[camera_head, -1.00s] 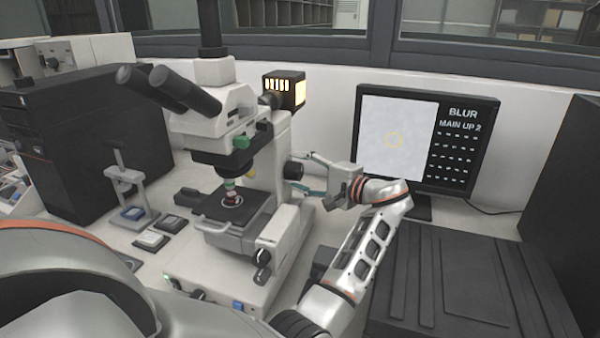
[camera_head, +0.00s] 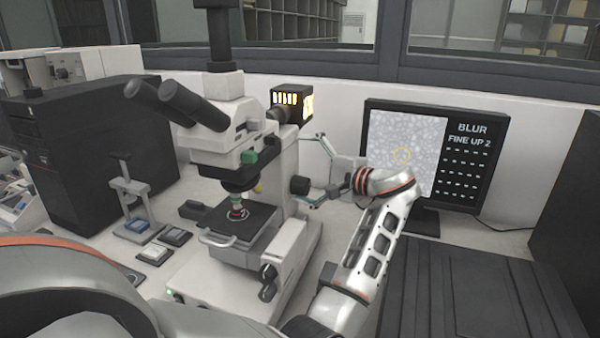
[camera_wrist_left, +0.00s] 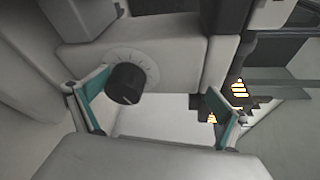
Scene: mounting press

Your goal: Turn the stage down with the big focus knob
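The microscope (camera_head: 218,150) stands centre-left in the head view. Its dark stage (camera_head: 262,218) carries a small round sample (camera_head: 237,213) below the objective. A dark round knob (camera_head: 299,185) sticks out of the right side of the body. In the left wrist view this knob (camera_wrist_left: 125,84) has a pale graduated ring behind it. My left gripper (camera_head: 314,168) is open beside the knob, its teal-padded fingers apart. In the wrist view the knob lies between the fingers (camera_wrist_left: 160,108), nearer the left one, with no clear contact. My right gripper is not seen.
The monitor (camera_head: 472,158) reads BLUR and FINE UP 2 and shows a grainy, cell-like pattern. A lit lamp housing (camera_head: 287,97) sits behind the microscope, above my gripper. A dark computer case (camera_head: 90,160) stands left.

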